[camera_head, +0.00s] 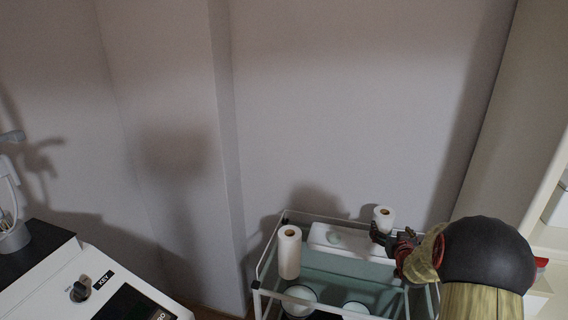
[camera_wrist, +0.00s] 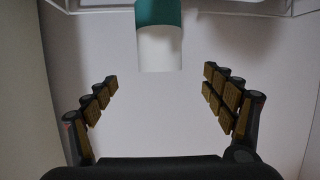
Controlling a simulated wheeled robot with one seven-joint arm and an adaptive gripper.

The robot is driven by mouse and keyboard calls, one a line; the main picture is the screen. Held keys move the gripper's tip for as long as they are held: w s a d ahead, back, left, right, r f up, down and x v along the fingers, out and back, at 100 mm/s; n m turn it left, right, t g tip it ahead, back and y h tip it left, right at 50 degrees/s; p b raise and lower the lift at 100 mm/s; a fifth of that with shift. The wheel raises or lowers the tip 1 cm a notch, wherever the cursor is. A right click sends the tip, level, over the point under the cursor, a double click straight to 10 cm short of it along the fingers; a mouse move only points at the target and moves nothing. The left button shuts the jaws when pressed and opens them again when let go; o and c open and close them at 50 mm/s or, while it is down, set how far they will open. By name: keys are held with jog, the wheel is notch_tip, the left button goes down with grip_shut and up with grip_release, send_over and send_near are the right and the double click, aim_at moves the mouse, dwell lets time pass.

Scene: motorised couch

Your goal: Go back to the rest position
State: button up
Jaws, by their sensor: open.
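My gripper (camera_head: 384,236) is at the right side of the white trolley (camera_head: 262,262), close to a small white roll (camera_head: 384,212). In the wrist view my gripper (camera_wrist: 160,78) has its two padded fingers spread wide apart. A white and teal cylinder (camera_wrist: 160,48) shows between and beyond the fingers, and neither finger touches it. I cannot tell whether it is the small roll. My arm comes in from the lower right in the head view.
The trolley carries a taller white roll (camera_head: 289,252), a pale box (camera_head: 345,258) and round containers (camera_head: 299,298). A white device with a knob (camera_head: 80,290) stands at lower left. A pale cabinet (camera_head: 510,130) is at right. The wall behind is bare.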

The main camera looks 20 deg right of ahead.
jog(key=s+f+g+y, duration=0.1)
jog(key=s+f+g, duration=0.4)
jog(key=f, duration=0.4)
jog(key=s+a+g+y, duration=0.1)
jog(key=s+a+g, duration=0.1)
jog(key=s+a, duration=0.45)
jog(key=s+a+r+n+y, duration=0.1)
jog(key=s+a+r, duration=0.6)
jog(key=a, duration=0.4)
jog(key=s+a+r+n+y, duration=0.2)
jog(key=s+a+r, duration=0.6)
jog(key=a, duration=0.4)
jog(key=s+a+r+n+y, duration=0.1)
jog(key=s+a+r+n, duration=0.1)
jog(key=s+a+r, duration=0.5)
jog(key=a+r, duration=0.1)
jog(key=a, duration=0.4)
jog(key=shift+s+g, duration=0.15)
jog(key=shift+g, duration=0.15)
